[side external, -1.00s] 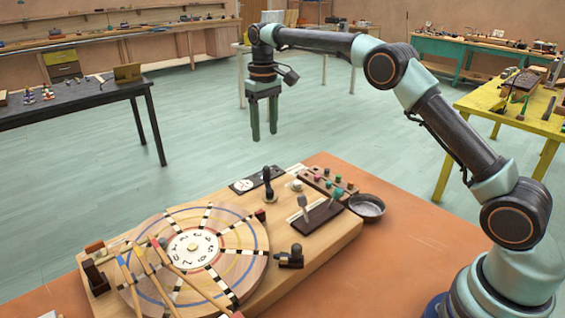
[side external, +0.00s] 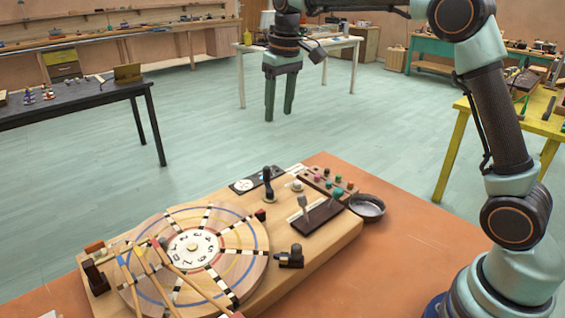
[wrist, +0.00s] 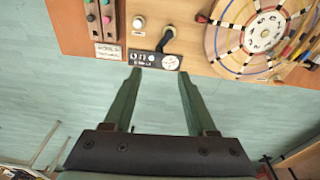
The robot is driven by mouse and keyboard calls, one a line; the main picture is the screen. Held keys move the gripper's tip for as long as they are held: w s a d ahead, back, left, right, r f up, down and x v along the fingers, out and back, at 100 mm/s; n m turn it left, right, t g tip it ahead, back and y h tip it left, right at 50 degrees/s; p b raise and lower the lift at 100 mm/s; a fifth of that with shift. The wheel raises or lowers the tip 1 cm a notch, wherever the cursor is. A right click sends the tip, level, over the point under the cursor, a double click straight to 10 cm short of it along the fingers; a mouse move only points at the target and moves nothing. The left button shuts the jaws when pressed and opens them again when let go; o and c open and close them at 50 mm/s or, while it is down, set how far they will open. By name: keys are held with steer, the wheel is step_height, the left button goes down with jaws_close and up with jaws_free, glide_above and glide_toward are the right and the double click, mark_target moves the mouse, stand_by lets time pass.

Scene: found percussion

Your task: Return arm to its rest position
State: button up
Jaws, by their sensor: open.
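My gripper (side external: 279,108) hangs in the air with its two green fingers pointing down, above and behind the wooden percussion board (side external: 318,247) in the side view. In the wrist view my gripper (wrist: 158,88) shows its fingers apart with nothing between them. My arm is raised and bent over the right side of the side view. The board carries a round striped wheel (side external: 235,238) with several mallets lying across it. The wheel also shows at the upper right of the wrist view (wrist: 228,38).
A black lever (side external: 268,185), a slider block (side external: 317,217) and a row of coloured knobs (side external: 328,185) stand on the board. A dark bowl (side external: 367,207) sits on the orange table (side external: 405,240). Other benches stand around. The air around my gripper is clear.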

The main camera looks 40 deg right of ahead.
steer(key=s+r+t, duration=0.2)
steer(key=s+r, duration=0.1)
steer(key=s, duration=0.8)
steer(key=s+f+t, duration=0.2)
steer(key=s+f, duration=0.3)
steer(key=s, duration=0.6)
steer(key=shift+f+m, duration=0.3)
steer(key=shift+s+d, duration=0.1)
